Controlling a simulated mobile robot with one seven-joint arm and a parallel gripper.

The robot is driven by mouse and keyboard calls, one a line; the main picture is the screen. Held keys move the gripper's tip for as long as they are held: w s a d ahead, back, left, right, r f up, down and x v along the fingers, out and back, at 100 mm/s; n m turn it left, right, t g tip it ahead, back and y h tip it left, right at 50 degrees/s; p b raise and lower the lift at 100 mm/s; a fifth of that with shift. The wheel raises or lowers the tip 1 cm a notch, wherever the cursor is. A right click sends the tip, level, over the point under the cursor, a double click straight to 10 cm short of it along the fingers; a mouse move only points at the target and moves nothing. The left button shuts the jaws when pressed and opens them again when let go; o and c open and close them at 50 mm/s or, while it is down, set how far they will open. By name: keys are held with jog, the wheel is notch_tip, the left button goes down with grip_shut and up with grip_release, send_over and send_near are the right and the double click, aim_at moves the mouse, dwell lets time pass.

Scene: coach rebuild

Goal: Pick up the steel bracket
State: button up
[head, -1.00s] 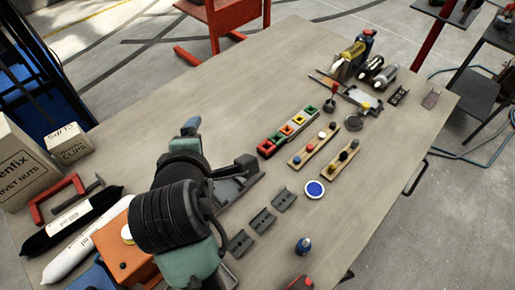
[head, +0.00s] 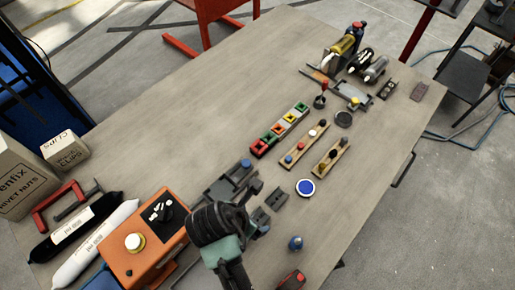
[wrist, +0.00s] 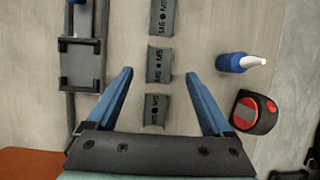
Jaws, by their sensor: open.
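Three dark grey channel-shaped pieces lie in a row in the wrist view: the far one (wrist: 162,14), the middle one (wrist: 159,64) and the near one (wrist: 156,110). Several carry M-size lettering. I cannot tell for sure whether one of these is the steel bracket. A small dark plate with holes (head: 388,90) at the table's far right could also be a bracket. My gripper (wrist: 162,74) is open and empty, its blue fingers on either side of the row, above the table. In the head view my arm hides part of the row.
A grey slide fixture (wrist: 81,65) is left of my fingers. A blue bottle (wrist: 238,62) and a red-black tape measure (wrist: 254,113) are to the right. An orange control box (head: 142,243) stands at the near left. The table's back left is clear.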

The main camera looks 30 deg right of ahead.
aim_at(260, 217)
jog(key=shift+p+x, duration=0.45)
jog(key=shift+x, duration=2.2)
grip_shut()
